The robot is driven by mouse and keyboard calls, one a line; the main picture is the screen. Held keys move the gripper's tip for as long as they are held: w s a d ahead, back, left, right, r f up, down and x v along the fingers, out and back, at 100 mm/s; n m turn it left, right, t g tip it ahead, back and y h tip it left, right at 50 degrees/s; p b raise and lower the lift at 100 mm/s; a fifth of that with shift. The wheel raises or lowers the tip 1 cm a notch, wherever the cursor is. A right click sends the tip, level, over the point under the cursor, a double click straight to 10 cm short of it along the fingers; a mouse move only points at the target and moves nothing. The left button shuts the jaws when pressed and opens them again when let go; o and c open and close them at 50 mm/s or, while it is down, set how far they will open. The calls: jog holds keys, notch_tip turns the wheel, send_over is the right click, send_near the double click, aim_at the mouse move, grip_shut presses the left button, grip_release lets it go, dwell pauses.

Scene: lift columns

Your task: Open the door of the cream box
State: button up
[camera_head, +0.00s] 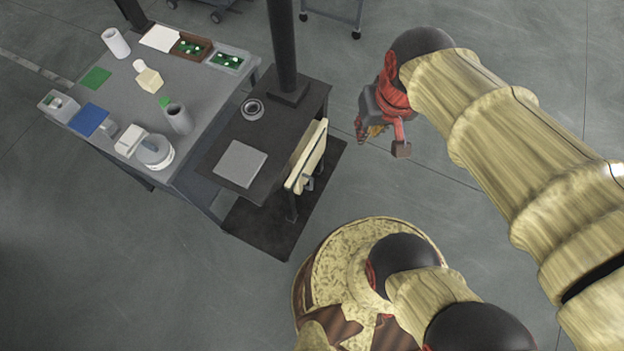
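The cream box (306,156) is seen from above as a narrow upright cream shape at the right edge of a dark stand. A small grey part, perhaps a handle, sticks out low on its right side. I cannot tell from this angle whether its door is shut or ajar. My gripper (384,135), red and dark grey, hangs to the right of the box, apart from it, over open floor. It seems to hold nothing, but its fingers are small and partly hidden, so their opening is unclear.
The dark stand (220,160) carries a black column (283,45), a grey plate (240,164) and a round dark item (252,109). A grey table (115,95) to the left holds bottles, trays and devices. Floor between box and gripper is clear.

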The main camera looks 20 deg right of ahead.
jog(key=s+d+f+m+g+y+b, duration=0.1)
jog(key=d+f+m+g+y, duration=0.15)
jog(key=f, duration=0.75)
jog(key=s+d+f+m+g+y+b, duration=0.1)
jog(key=d+f+m+g+y, duration=0.2)
jog(key=f, duration=0.8)
jog(key=s+a+f+m+g+y+b, duration=0.2)
jog(key=a+f+m+y, duration=0.2)
jog(key=f, duration=0.6)
jog(key=m+t+y+b, duration=0.1)
jog(key=m+t+y, duration=0.7)
jog(key=m+t, duration=0.25)
send_near(311, 183)
jog(key=s+a+f, duration=0.1)
jog(key=s+a, duration=0.5)
jog(key=s, duration=0.2)
jog(key=w+d+m+t+h, duration=0.2)
jog(key=w+d+m+t, duration=0.15)
jog(key=w, duration=0.45)
jog(key=shift+n+t, duration=0.25)
jog(key=shift+n, duration=0.1)
jog(key=shift+b+x, duration=0.7)
jog(key=shift+x, duration=3.1)
jog(key=shift+s+a+f, duration=0.1)
jog(key=shift+s+f, duration=0.05)
jog(key=shift+c, duration=0.6)
grip_shut()
